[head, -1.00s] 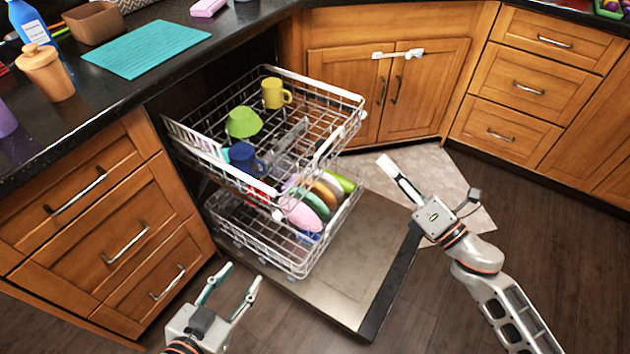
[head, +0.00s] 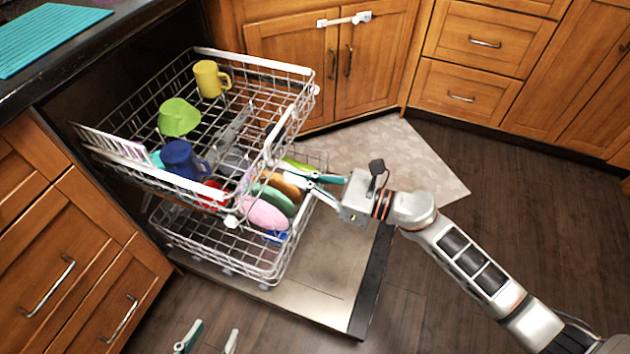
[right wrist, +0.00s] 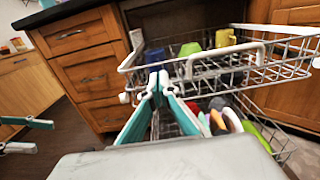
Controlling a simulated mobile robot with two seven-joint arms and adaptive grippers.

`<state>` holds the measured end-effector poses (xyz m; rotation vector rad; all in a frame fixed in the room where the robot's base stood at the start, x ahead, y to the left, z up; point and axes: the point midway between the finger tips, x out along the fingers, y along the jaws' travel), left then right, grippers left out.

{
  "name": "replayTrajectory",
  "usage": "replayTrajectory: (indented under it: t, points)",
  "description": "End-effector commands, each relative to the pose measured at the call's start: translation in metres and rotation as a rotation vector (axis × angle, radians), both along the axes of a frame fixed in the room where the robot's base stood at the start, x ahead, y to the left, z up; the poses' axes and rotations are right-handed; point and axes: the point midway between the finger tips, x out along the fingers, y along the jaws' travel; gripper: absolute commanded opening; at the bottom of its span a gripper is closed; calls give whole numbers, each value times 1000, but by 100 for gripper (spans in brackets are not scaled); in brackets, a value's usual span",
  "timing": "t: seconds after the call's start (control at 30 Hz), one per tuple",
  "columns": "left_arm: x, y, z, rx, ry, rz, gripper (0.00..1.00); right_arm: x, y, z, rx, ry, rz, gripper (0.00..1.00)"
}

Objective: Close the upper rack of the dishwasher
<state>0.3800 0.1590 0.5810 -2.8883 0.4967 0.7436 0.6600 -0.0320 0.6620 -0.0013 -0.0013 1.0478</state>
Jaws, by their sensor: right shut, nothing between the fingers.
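The dishwasher's upper rack (head: 306,82) is pulled out over the open door (head: 330,290). It holds a yellow mug (head: 207,79), a green bowl (head: 179,117) and a blue mug (head: 183,159). My right gripper (head: 305,178) is shut and empty, at the rack's front side in the head view. In the right wrist view its fingertips (right wrist: 158,88) appear close to the upper rack's front rim (right wrist: 210,58); I cannot tell if they touch. My left gripper (head: 208,337) is open and empty at the bottom edge, away from the rack.
The lower rack (head: 262,270) is also out, with several plates, including a pink one (head: 263,213). A counter with a teal mat (head: 45,38) is at upper left. Corner cabinets (head: 335,65) stand behind. The floor (head: 480,230) to the right is clear.

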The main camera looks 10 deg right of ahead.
Motion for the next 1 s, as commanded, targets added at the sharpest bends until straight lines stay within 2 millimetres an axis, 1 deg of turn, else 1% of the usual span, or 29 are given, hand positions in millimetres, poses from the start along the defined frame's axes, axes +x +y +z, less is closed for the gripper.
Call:
replayTrajectory:
  t: [0.03, 0.2, 0.4, 0.57, 1.0]
  points:
    - [0, 0, -1, 0, 1, 0, 40, 6, 10, 1, 1, -2, 0, 0]
    - [-1, 0, -1, -2, 3, 1, 40, 20, 36, -1, 2, 2, 0, 0]
    - [-1, -1, -1, -8, 2, 2, 40, 31, 55, -1, 1, 3, 0, 0]
    - [0, -2, 1, -12, 0, 3, 40, 34, 59, -1, 0, 2, 0, 0]
    - [1, -3, 1, -14, -2, 2, 40, 34, 60, -1, 0, 2, 0, 0]
